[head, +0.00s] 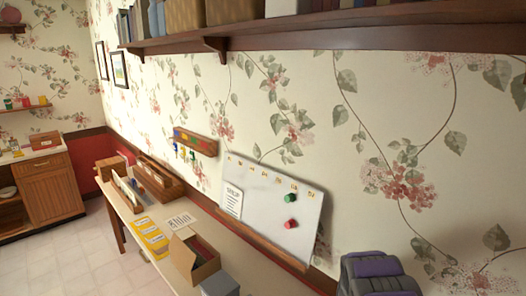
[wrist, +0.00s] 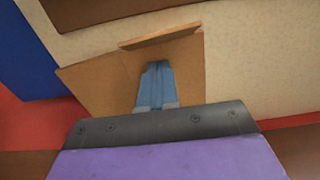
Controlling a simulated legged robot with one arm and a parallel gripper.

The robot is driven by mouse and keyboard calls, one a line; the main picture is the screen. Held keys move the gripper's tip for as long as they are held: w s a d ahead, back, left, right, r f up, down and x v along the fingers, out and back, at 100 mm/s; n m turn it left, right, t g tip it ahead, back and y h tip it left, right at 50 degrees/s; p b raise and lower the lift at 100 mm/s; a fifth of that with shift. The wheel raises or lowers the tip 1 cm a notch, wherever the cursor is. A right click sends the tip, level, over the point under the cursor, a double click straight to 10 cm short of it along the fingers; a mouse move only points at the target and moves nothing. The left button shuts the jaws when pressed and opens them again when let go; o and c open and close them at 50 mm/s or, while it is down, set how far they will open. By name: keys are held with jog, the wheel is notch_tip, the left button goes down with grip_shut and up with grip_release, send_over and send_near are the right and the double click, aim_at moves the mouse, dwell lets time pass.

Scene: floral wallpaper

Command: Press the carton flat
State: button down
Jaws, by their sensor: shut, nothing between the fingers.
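An open brown carton (head: 207,272) stands on the desk in the head view, with a flap raised on its left side and a dark inside. In the wrist view, brown cardboard (wrist: 95,82) with a folded strip along its top edge lies behind my gripper (wrist: 157,66). This looks like the carton, but its full shape is cut off by my gripper body. My blue-grey fingers are together and empty in front of the cardboard; I cannot tell if they touch it. In the head view my purple and grey arm end shows at the lower right, fingers hidden.
A grey box (head: 220,285) stands just right of the carton. Yellow items (head: 150,238) and a printed sheet (head: 180,221) lie to its left and behind. A whiteboard (head: 262,205) with magnets stands against the wall. Wooden holders (head: 158,178) fill the desk's far end. A shelf (head: 330,35) runs above.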

jog(key=shift+r, duration=0.1)
dwell(0.3)
jog(key=shift+r+p, duration=0.85)
jog(key=shift+r, duration=2.1)
